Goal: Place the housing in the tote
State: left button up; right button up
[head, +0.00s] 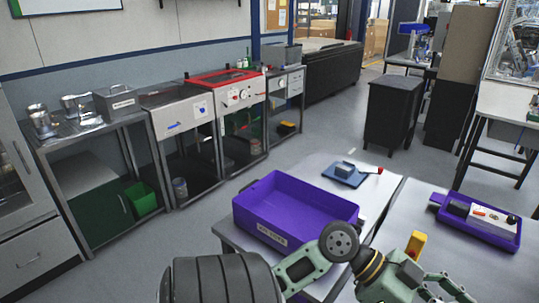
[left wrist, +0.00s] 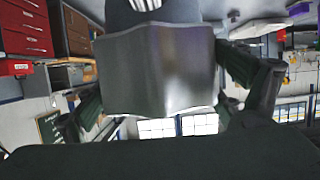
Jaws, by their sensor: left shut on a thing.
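The housing (left wrist: 158,70) is a smooth grey metal block with a dark rounded part above it in the left wrist view. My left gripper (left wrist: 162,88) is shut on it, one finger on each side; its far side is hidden. In the head view, green and black parts of my left arm cross the bottom of the picture, in front of the tote's near right corner. A dark ribbed form at the bottom edge is cut off, and I cannot tell the housing there. The purple tote (head: 262,229) stands open on the pale table, and its visible floor is empty. My right gripper is not in view.
A blue tray (head: 358,182) with a grey block lies behind the tote. A second table at right holds a smaller purple tray (head: 506,241) with parts in it. A yellow block (head: 416,244) is near my arm. Metal workbenches line the left wall.

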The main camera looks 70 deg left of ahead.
aim_at(287, 221)
jog(key=k+j+u, duration=0.2)
jog(key=k+u, duration=0.25)
jog(key=k+j+u, duration=0.2)
jog(key=j+u, duration=0.2)
jog(key=l, duration=0.1)
